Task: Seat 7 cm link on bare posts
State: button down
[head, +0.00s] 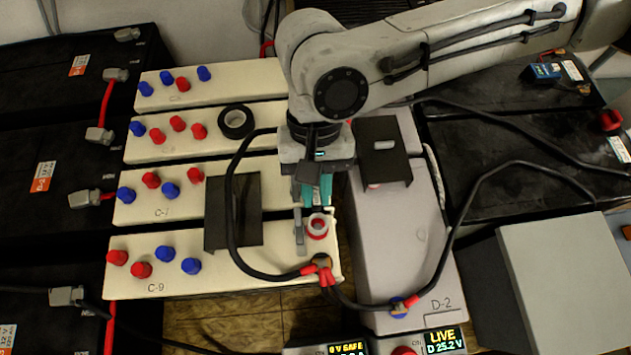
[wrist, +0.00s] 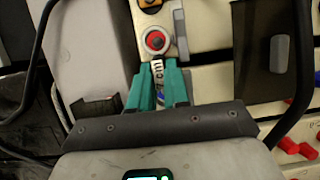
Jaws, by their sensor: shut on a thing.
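My gripper (head: 316,196), with teal fingers, is shut on a pale link; the fingers also show in the wrist view (wrist: 158,88). The link (wrist: 157,70) carries the letters "cm"; the rest of its label is hidden. Its ring end (wrist: 147,41) appears around the red post (wrist: 157,41) in the wrist view. In the head view the red post (head: 317,234) shows under the pale ring. I cannot tell whether the ring rests fully down. The link's other end is hidden by my fingers.
A grey upright piece (head: 299,232) stands just left of the red post. Black cables loop close around my gripper to a clamp (head: 322,263) in front and to D-2's blue post (head: 398,307). Dark covers (head: 233,212) (head: 382,150) lie either side. Capped posts (head: 141,269) line the cream units.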

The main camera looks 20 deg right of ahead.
jog(key=shift+f+p, duration=0.4)
jog(key=shift+f, duration=0.85)
dwell(2.0)
jog(key=c, duration=1)
grip_release()
jog(key=shift+c, duration=0.2)
jog(key=o, duration=0.4)
jog(key=shift+r+p, duration=4.05)
jog(key=shift+p, duration=0.45)
